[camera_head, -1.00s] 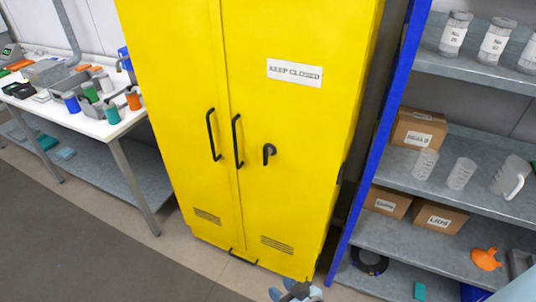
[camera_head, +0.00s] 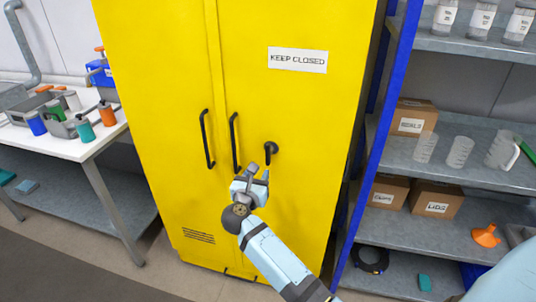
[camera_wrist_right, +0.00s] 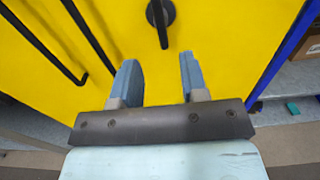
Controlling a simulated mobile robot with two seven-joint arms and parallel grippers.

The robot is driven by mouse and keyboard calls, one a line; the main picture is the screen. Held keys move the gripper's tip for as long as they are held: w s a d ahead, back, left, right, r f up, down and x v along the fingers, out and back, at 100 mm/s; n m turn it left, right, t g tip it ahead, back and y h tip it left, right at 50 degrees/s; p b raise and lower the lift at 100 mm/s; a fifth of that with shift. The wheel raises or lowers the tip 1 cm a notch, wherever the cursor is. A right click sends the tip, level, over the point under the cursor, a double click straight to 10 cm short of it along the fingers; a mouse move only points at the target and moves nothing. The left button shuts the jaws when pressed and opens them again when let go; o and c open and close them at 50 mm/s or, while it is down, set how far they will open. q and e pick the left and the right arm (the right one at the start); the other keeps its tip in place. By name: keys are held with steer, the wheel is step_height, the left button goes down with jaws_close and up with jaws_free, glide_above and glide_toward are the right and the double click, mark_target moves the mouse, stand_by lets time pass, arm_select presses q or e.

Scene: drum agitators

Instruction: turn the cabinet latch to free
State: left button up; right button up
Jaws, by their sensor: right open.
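The yellow cabinet (camera_head: 300,110) stands shut in the middle of the head view, with a "KEEP CLOSED" sign. Its black latch (camera_head: 270,150) is on the right door, its lever hanging down from a round base. The latch also shows in the right wrist view (camera_wrist_right: 161,18), at the top, ahead of the fingers. My right gripper (camera_head: 257,174) is just below the latch in the head view. In the right wrist view my right gripper (camera_wrist_right: 160,75) has its fingers apart with nothing between them. It is not touching the latch as far as I see. My left gripper is out of view.
Two black door handles (camera_head: 234,143) stand out left of the latch. A blue-framed shelf (camera_head: 378,170) with boxes and jars is close on the right. A white workbench (camera_head: 70,150) with coloured containers is on the left.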

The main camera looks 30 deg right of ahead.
mark_target(267, 154)
steer(key=p+x, duration=0.1)
steer(key=x, duration=1.1)
steer(key=shift+a, duration=0.1)
jaws_close()
